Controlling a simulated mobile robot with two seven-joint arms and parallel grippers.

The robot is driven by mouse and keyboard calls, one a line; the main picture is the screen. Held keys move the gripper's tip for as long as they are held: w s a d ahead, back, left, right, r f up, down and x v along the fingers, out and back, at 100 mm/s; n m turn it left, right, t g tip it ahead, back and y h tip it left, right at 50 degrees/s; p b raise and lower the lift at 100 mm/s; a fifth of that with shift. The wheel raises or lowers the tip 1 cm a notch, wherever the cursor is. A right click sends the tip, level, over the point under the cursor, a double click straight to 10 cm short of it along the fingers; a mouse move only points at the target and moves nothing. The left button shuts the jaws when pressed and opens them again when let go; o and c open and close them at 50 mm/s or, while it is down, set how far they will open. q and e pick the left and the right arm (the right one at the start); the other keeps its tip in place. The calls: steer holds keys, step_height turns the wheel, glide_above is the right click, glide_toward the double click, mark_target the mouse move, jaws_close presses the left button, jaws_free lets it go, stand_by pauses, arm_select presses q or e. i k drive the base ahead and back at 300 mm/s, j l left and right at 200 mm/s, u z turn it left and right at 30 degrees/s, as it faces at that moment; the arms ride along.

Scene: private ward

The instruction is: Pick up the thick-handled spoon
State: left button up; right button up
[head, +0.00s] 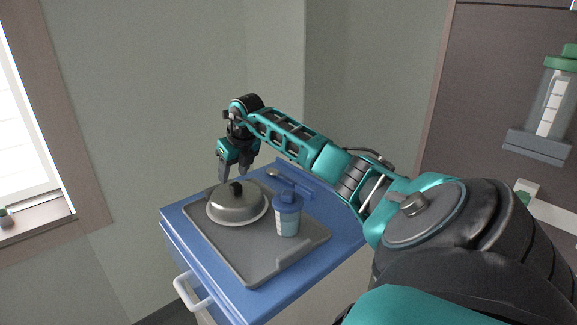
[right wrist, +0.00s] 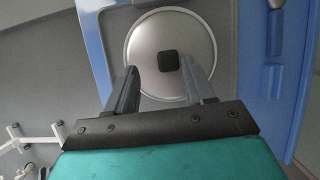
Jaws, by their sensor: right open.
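The spoon (head: 288,181), with a thick blue handle, lies on the blue cabinet top behind the tray, partly behind the cup. In the right wrist view part of the spoon (right wrist: 274,35) shows at the upper right, cut off by the top edge. My right gripper (head: 234,173) points down above the back of the domed lid, to the left of the spoon. In the right wrist view its two fingers (right wrist: 159,72) are apart with nothing between them, with the lid beyond them. My left gripper is not in view.
A grey tray (head: 250,266) on the blue cabinet top (head: 343,235) holds a metal domed lid (head: 228,208) with a black knob and a blue-lidded cup (head: 287,216). The cabinet has a white handle (head: 190,292). The tray's front part is clear.

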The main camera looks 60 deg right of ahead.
mark_target(272, 171)
steer(key=k+l, duration=0.1)
steer(key=l, duration=0.35)
steer(key=k+l, duration=0.1)
steer(key=l, duration=0.9)
steer(key=i, duration=0.05)
